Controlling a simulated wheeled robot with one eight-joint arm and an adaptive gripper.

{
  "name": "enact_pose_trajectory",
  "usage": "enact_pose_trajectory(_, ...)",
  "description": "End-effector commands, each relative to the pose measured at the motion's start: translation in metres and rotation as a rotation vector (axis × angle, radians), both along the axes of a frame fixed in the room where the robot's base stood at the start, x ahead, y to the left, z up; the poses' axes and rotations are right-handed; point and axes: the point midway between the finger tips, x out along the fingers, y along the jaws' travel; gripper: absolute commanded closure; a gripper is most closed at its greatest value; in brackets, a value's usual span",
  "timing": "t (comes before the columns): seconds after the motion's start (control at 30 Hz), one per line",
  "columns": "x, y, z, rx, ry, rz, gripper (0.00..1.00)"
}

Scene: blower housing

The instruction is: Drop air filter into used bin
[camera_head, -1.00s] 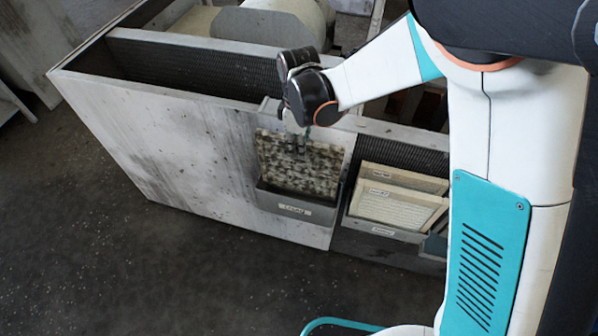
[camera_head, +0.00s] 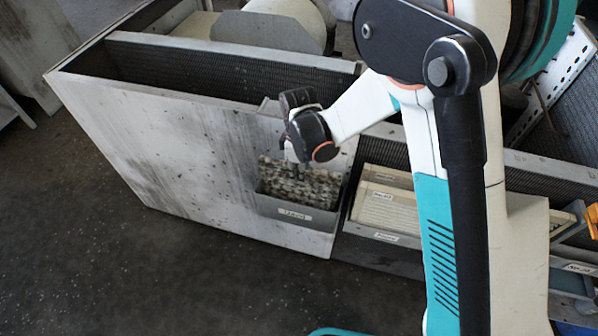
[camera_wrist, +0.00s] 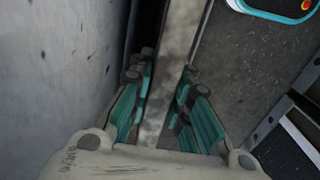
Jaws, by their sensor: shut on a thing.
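The dirty air filter (camera_head: 300,184) is a mottled grey-and-cream panel. It stands roughly upright, its lower part hidden inside the grey labelled bin (camera_head: 325,221) on the front of the housing. I take this as the used bin; the label is too small to read surely. My gripper (camera_head: 297,163) is above the bin, shut on the filter's top edge. In the wrist view, the teal finger pads of my gripper (camera_wrist: 160,95) lie on either side of the filter's narrow edge (camera_wrist: 172,60). Whether the filter touches the bin's floor is hidden.
A second bin (camera_head: 384,236) with clean cream filters (camera_head: 388,207) stands close to the right. The stained housing wall (camera_head: 170,140) is right behind the used bin. The dark floor (camera_head: 130,270) in front is clear.

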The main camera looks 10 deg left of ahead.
Motion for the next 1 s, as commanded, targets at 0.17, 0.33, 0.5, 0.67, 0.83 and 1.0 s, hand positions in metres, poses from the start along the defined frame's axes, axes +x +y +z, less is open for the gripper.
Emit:
enact_pose_trajectory(0.17,0.000,0.000,-0.004,0.000,0.000,0.000,1.00)
enact_pose_trajectory(0.33,0.000,0.000,-0.009,0.000,0.000,0.000,1.00)
enact_pose_trajectory(0.5,0.000,0.000,-0.013,0.000,0.000,0.000,1.00)
enact_pose_trajectory(0.67,0.000,0.000,-0.012,0.000,0.000,0.000,0.64)
enact_pose_trajectory(0.83,0.000,0.000,-0.012,0.000,0.000,0.000,0.62)
enact_pose_trajectory(1.0,0.000,0.000,-0.011,0.000,0.000,0.000,0.62)
